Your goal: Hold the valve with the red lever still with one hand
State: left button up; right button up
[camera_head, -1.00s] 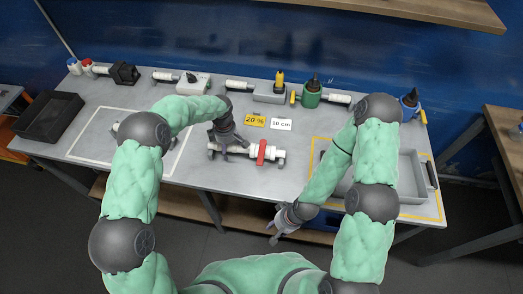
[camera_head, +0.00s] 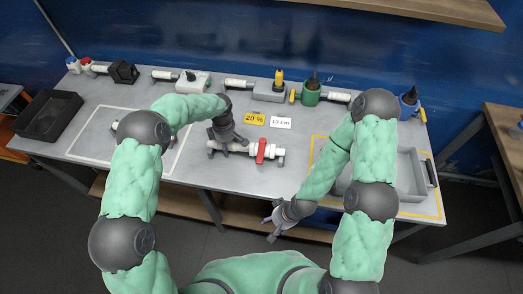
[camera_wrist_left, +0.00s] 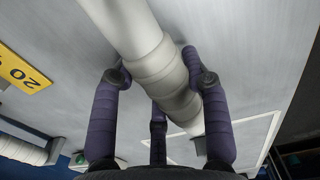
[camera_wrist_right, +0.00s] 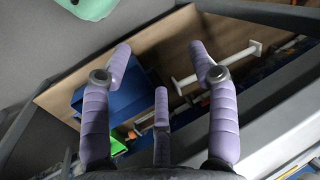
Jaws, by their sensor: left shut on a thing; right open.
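The valve with the red lever (camera_head: 261,150) is part of a white pipe lying across grey supports at the middle of the table's front. My left gripper (camera_head: 225,147) is shut on the white pipe to the left of the red lever. In the left wrist view its fingers (camera_wrist_left: 158,90) close around the pipe (camera_wrist_left: 165,70); the red lever is out of that view. My right gripper (camera_head: 272,228) is open and empty in front of the table's front edge. In the right wrist view its fingers (camera_wrist_right: 160,80) are spread, with nothing between them.
A yellow "20 %" card (camera_head: 254,119) and a white "10 cm" card (camera_head: 281,123) lie behind the pipe. A grey tray (camera_head: 408,178) stands at the right, a black tray (camera_head: 48,116) at the left. Pipe fittings and bottles line the back. Under the table a shelf (camera_wrist_right: 125,65) holds a blue box (camera_wrist_right: 115,88).

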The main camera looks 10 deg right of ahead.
aim_at(262, 156)
jog(key=w+a+r+n+t+y, duration=0.1)
jog(key=w+a+r+n, duration=0.2)
jog(key=a+r, duration=0.2)
jog(key=w+a+r+n+y, duration=0.1)
jog(key=w+a+r+n, duration=0.2)
jog(key=a+r, duration=0.25)
jog(key=shift+m+h, duration=0.3)
jog(key=shift+h, duration=0.6)
jog(key=w+r, duration=0.1)
jog(key=w, duration=0.2)
jog(key=w+r, duration=0.1)
jog(key=w, duration=0.1)
jog(key=shift+d+r, duration=0.3)
jog(key=w+d+r+m+g+h, duration=0.1)
jog(key=w+d+r+m+h, duration=0.2)
jog(key=r, duration=0.6)
jog(key=w+d+r+m+g+h, duration=0.1)
jog(key=w+d+r+m, duration=0.35)
jog(key=r, duration=0.55)
jog(key=shift+n, duration=0.35)
jog(key=f, duration=1.2)
jog(key=shift+w+d, duration=0.15)
jog(key=shift+d, duration=0.1)
grip_shut()
